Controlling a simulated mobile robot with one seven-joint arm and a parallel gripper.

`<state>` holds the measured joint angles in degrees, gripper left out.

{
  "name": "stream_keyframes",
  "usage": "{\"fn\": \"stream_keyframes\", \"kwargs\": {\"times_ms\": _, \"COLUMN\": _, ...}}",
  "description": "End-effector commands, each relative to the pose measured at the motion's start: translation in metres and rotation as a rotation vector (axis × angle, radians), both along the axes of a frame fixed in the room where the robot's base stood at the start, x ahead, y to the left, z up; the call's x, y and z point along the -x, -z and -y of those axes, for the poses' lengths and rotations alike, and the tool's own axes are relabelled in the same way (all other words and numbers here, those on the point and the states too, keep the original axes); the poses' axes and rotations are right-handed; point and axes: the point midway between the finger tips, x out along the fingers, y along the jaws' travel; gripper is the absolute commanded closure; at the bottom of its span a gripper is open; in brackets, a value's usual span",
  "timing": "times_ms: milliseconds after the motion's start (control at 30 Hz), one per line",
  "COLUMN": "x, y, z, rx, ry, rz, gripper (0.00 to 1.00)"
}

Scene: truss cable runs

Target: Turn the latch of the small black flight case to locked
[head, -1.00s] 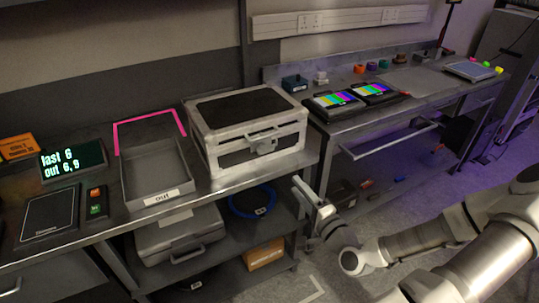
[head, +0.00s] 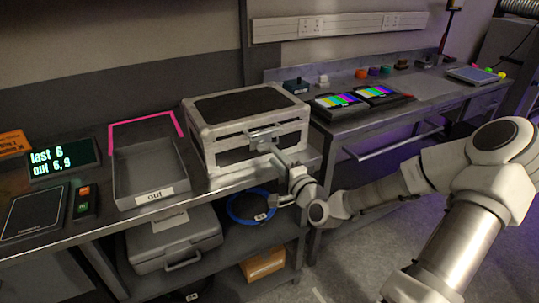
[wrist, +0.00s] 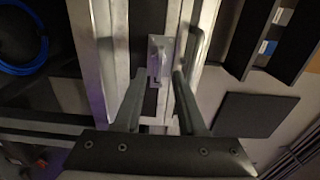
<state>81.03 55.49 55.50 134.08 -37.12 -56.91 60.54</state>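The small black flight case (head: 247,103) with silver edges stands closed on the bench. Its silver latch (head: 262,138) is on the front face, partly covered by my gripper (head: 279,154) in the head view. In the wrist view the latch (wrist: 157,58) is a pale plate with a small lever, lying ahead of and between the two fingers. My gripper (wrist: 157,80) is open, with a finger on each side of the latch line. I cannot tell whether the fingers touch it.
An open grey tray marked "out" (head: 154,197) stands left of the case, with a lit sign (head: 63,160) beyond. Below are a grey case (head: 175,240), a blue cable coil (head: 250,207) and a cardboard box (head: 263,264). A bench with two colour-bar screens (head: 340,102) stands to the right.

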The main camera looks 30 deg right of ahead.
Motion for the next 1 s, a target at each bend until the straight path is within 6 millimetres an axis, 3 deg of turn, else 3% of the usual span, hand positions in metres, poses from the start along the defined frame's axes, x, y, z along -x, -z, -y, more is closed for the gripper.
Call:
{"fn": "stream_keyframes", "kwargs": {"times_ms": 200, "x": -0.031, "y": 0.001, "z": -0.001, "rx": 0.0, "ry": 0.0, "rz": 0.001, "gripper": 0.6}}
{"fn": "stream_keyframes", "kwargs": {"times_ms": 600, "x": -0.04, "y": 0.0, "z": -0.001, "rx": -0.001, "ry": 0.001, "rz": 0.0, "gripper": 0.6}}
{"fn": "stream_keyframes", "kwargs": {"times_ms": 667, "x": -0.04, "y": 0.0, "z": -0.001, "rx": -0.001, "ry": 0.001, "rz": 0.0, "gripper": 0.67}}
{"fn": "stream_keyframes", "kwargs": {"times_ms": 833, "x": -0.04, "y": 0.0, "z": -0.001, "rx": 0.0, "ry": 0.001, "rz": 0.0, "gripper": 0.98}}
{"fn": "stream_keyframes", "kwargs": {"times_ms": 1000, "x": -0.039, "y": 0.0, "z": -0.001, "rx": 0.0, "ry": 0.001, "rz": 0.0, "gripper": 1.0}}
